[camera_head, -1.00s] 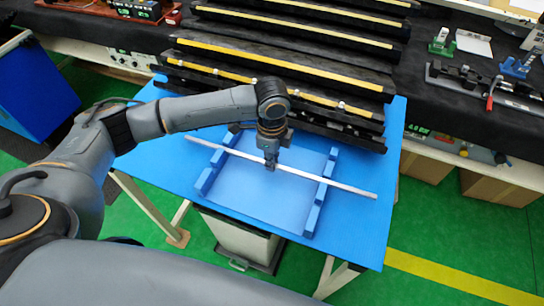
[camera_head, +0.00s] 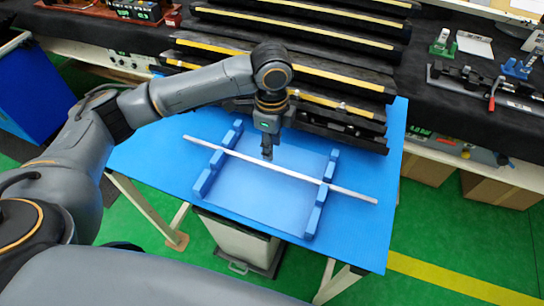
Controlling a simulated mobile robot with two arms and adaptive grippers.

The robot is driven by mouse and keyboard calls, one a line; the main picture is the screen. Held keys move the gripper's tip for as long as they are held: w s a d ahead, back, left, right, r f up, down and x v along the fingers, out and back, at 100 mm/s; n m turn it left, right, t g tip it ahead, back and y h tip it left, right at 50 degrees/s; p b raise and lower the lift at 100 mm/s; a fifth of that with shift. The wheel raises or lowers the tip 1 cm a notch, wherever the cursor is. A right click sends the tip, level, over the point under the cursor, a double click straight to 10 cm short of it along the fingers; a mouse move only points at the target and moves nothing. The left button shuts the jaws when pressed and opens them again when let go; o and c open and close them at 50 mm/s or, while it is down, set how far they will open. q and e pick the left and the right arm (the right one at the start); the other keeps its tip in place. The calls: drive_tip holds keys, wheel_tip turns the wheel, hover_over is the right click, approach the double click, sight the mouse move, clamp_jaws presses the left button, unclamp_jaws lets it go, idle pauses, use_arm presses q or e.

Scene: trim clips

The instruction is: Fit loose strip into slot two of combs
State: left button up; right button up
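A long thin light-grey strip (camera_head: 296,173) lies across two blue combs, the left comb (camera_head: 208,176) and the right comb (camera_head: 315,214). Both ends of the strip stick out past the combs. It passes between raised teeth on each comb, but I cannot tell for sure which slot or how deep it sits. My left gripper (camera_head: 267,155) points down just behind the middle of the strip in the picture and looks clear of it. Its fingers are small and dark, and their opening is unclear. My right gripper is out of view.
The combs stand on a blue table (camera_head: 362,225) with free room around them. A stepped black rack (camera_head: 300,70) with yellow strips stands at the back, close behind my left gripper. A black-covered bench (camera_head: 460,110) with fixtures is at the right.

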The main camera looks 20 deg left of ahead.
use_arm(q)
wheel_tip(320, 180, up, 5)
drive_tip(key=shift+f, duration=0.1)
idle(0.6)
drive_tip(key=shift+s, duration=0.1)
